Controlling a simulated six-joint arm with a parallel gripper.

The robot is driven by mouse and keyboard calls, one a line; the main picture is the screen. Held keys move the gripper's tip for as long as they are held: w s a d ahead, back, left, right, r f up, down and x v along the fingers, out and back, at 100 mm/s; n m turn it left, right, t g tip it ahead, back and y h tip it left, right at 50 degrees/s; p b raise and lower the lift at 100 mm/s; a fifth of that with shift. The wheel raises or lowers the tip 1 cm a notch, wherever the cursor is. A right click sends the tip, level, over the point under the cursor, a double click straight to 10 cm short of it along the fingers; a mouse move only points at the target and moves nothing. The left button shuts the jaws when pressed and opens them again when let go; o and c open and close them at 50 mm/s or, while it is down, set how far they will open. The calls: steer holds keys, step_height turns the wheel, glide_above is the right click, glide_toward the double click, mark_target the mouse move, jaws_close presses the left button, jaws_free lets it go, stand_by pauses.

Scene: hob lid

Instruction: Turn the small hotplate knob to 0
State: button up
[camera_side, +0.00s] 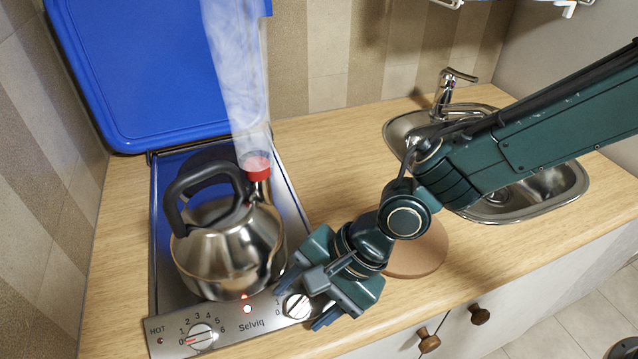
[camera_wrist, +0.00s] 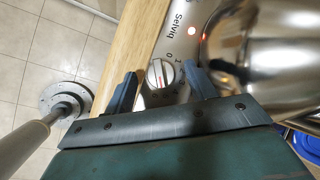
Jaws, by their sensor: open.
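I cannot tell from the pictures which knob serves the small hotplate.
A steaming steel kettle (camera_side: 228,254) stands on the hob close behind the panel and my gripper. A red lamp (camera_side: 247,309) glows between the knobs. The blue lid (camera_side: 165,70) is raised. A round brown board (camera_side: 425,252) and a sink (camera_side: 545,190) are to the right.

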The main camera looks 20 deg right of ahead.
steer(key=shift+c, duration=0.3)
steer(key=c, duration=0.9)
steer(key=shift+n, duration=0.3)
steer(key=n+h, duration=0.1)
steer(key=n+g+h, duration=0.1)
steer(key=n, duration=0.1)
steer(key=n+g+h, duration=0.1)
steer(key=n, duration=0.1)
steer(key=shift+w+a, duration=0.25)
steer(key=shift+a, duration=0.1)
steer(key=n+h, duration=0.2)
steer(key=n, duration=0.1)
steer(key=n+g+h, duration=0.1)
steer(key=n, duration=0.1)
steer(key=shift+a+h, duration=0.25)
steer(key=shift+h, duration=0.15)
